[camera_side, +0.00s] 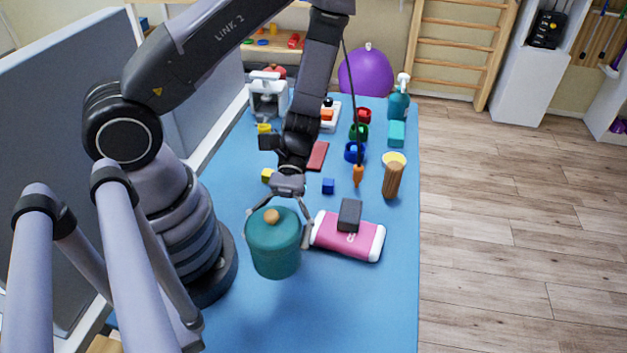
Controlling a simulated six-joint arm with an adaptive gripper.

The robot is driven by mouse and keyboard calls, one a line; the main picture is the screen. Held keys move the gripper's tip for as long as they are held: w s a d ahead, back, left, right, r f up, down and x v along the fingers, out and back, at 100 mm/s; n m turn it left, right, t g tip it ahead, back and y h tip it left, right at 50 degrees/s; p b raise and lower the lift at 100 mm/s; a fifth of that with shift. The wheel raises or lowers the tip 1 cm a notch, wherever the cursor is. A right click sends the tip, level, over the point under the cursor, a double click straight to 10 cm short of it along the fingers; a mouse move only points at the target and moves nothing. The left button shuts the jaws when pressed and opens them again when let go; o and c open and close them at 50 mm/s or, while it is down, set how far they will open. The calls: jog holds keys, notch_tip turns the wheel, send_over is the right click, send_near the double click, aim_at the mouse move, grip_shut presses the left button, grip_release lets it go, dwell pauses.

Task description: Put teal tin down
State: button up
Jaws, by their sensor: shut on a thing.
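The teal tin (275,252) is a round tin with a lid and a wooden knob on top. It is upright in the camera_side view, near the middle of the blue table. My gripper (276,224) comes down from above, with its fingers on the left and right sides of the tin, shut on it. I cannot tell for sure whether the tin's base touches the table or hangs a little above it. The blue table (372,312) is bare in front of the tin.
A pink and white roll (345,240) lies just right of the tin, with a dark grey block (349,214) on it. Behind are a blue cube (328,186), a wooden cup-like thing (392,181), an orange item (358,175) and a teal pump bottle (399,100). The front right of the table is clear.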

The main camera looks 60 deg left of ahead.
jog(key=shift+d+r+n+t+h, duration=0.35)
jog(key=shift+d+n+t+h, duration=0.2)
jog(key=shift+d, duration=0.2)
jog(key=w+d+f, duration=0.2)
jog(key=d+f, duration=0.1)
jog(key=w+d+f, duration=0.3)
jog(key=d, duration=0.1)
jog(key=w+d+f, duration=0.2)
jog(key=w+d, duration=0.1)
jog(key=shift+w+d+f, duration=0.2)
jog(key=shift+f, duration=0.2)
jog(key=shift+w+d+f+n, duration=0.15)
jog(key=shift+f+n, duration=0.1)
jog(key=shift+w+d+f, duration=0.15)
jog(key=shift+f, duration=1.65)
jog(key=shift+f, duration=0.1)
jog(key=o, duration=1.1)
